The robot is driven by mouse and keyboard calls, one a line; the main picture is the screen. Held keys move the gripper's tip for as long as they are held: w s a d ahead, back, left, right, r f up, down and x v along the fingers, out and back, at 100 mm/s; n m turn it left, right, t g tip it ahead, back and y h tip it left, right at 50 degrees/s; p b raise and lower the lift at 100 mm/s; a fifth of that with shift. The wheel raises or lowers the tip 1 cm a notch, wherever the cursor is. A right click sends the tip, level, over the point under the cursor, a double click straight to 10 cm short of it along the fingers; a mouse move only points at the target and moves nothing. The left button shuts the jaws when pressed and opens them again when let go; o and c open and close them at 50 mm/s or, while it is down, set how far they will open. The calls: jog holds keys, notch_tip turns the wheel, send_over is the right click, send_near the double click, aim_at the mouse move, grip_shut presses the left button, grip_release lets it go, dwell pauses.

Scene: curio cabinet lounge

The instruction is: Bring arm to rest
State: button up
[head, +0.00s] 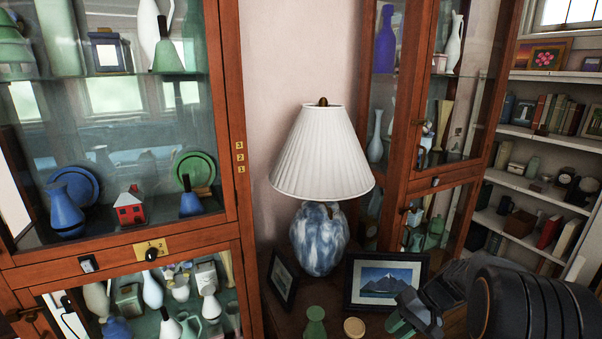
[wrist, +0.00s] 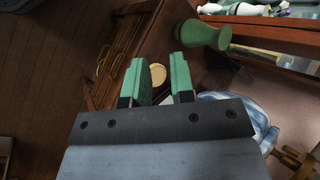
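My gripper (head: 408,318) is at the lower right of the head view, over the small wooden table (head: 262,318) in front of the lamp. In the wrist view its two green fingers (wrist: 158,62) stand apart with a gap between them, and nothing is held. A round cream disc (head: 354,327) lies on the tabletop; it also shows beyond the gap between the fingers in the wrist view (wrist: 157,72). A green vase (head: 315,322) stands to the left of the disc, and in the wrist view (wrist: 205,36) it is right of the fingers, not touching them.
A framed mountain picture (head: 385,281) stands close behind my gripper. A lamp with a blue-and-white base (head: 319,240) stands behind it. Glass-fronted cabinets full of vases stand at left (head: 228,110) and right (head: 399,120). White shelves (head: 545,140) are far right. Bare floor (wrist: 45,80) shows in the wrist view.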

jog(key=s+a+r+n+t+h+p, duration=0.1)
jog(key=s+r+p, duration=0.3)
jog(key=r, duration=0.4)
jog(key=s+a+r+n+t+h+p, duration=0.1)
jog(key=s+a+r+t+h+p, duration=0.1)
jog(key=r+p, duration=0.4)
jog(key=s+a+r+t+h+p, duration=0.1)
jog(key=s+a+r+h+p, duration=0.3)
jog(key=r, duration=0.7)
jog(key=shift+s+r+n+t+h+p, duration=0.2)
jog(key=shift+s+n+t+h+p, duration=0.15)
jog(key=shift+s+h+p, duration=0.5)
